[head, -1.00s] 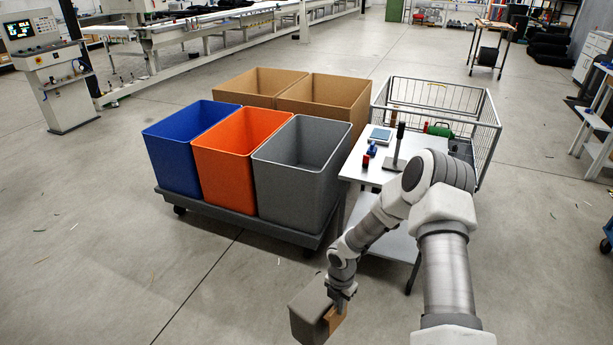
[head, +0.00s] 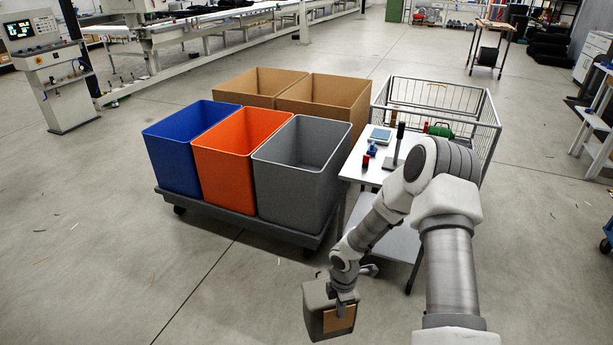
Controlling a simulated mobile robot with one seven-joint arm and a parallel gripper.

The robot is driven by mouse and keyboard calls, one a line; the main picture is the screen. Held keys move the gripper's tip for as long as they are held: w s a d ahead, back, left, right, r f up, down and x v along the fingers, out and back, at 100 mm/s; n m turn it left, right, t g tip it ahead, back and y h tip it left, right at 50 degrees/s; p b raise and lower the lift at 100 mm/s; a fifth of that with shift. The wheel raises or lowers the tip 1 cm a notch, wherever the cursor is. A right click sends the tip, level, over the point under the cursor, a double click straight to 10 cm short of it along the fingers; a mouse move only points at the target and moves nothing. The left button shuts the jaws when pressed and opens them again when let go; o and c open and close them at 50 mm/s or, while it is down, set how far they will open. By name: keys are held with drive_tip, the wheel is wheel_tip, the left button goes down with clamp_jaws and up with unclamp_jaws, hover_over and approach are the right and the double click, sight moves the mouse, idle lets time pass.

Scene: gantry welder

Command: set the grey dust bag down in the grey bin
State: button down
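The grey dust bag (head: 318,314), with a brown cardboard-like face, hangs from my gripper (head: 345,302) at the lower middle of the head view. The gripper appears closed on the bag's upper edge; the fingertips are partly hidden against it. The bag is held in front of the cart, nearer to the camera than the bins. The grey bin (head: 282,180) stands open-topped at the right end of the front row of bins. The part of its inside that shows looks empty. The bag is apart from the bin, below its rim in the picture.
An orange bin (head: 228,172) and a blue bin (head: 172,163) stand left of the grey one on a dark dolly (head: 240,225). Two cardboard boxes (head: 262,83) are behind. A small table (head: 362,172) with small items and a wire cage cart (head: 486,140) stand to the right.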

drive_tip(key=s+r+m, duration=0.5)
drive_tip(key=s+m, duration=0.1)
drive_tip(key=m, duration=1.3)
drive_tip(key=shift+m, duration=0.4)
drive_tip(key=shift+d, duration=0.1)
